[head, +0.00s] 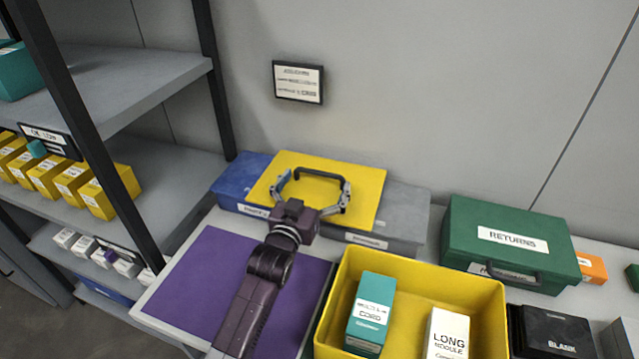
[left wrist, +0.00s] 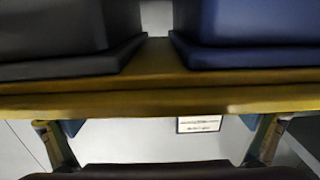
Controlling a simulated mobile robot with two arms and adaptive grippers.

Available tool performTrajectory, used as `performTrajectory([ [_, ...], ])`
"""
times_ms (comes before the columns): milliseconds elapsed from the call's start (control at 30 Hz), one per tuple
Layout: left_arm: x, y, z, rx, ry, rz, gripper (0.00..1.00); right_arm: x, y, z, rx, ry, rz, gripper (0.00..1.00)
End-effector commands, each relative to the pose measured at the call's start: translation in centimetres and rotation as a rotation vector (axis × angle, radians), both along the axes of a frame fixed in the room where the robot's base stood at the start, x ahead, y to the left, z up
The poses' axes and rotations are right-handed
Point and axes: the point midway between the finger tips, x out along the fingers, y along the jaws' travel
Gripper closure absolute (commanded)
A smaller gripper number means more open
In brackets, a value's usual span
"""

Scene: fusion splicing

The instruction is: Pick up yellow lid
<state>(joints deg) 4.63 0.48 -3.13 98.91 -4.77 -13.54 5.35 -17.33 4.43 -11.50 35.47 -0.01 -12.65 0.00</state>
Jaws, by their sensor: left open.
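The yellow lid (head: 362,184) is a flat panel lying across the tops of a blue bin (head: 232,181) and a grey bin (head: 405,212). A dark arched bar, which looks like its handle (head: 318,173), shows near its middle. My left gripper (head: 316,187) is open over the lid, its fingers spread to either side of that bar; I cannot tell whether they touch anything. In the left wrist view the lid (left wrist: 160,103) is an edge-on yellow band, with the gripper fingers (left wrist: 160,127) apart below it in the picture. My right gripper is not in view.
A purple mat (head: 205,285) lies front left. A yellow tray (head: 420,283) holds a teal box (head: 371,312) and a white box (head: 446,335). A green case (head: 505,243) and a black box (head: 553,332) stand right. A shelf post (head: 95,150) rises left.

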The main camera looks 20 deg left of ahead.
Motion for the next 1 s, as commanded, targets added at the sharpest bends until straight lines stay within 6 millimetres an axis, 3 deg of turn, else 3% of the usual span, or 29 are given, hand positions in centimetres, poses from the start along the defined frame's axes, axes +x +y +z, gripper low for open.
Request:
performTrajectory([
  [167,1.7,0.0,0.0,0.0,0.0,0.001,0.0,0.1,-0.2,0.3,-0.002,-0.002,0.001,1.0],
  [433,1.9,0.0,0.0,-0.001,0.0,0.001,0.0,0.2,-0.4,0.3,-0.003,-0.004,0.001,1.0],
  [733,1.9,0.0,0.0,0.0,0.0,0.001,0.33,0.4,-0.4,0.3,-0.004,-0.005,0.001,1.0],
  [1000,1.9,0.0,0.3,0.0,-0.003,0.001,0.35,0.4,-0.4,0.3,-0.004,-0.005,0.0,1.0],
])
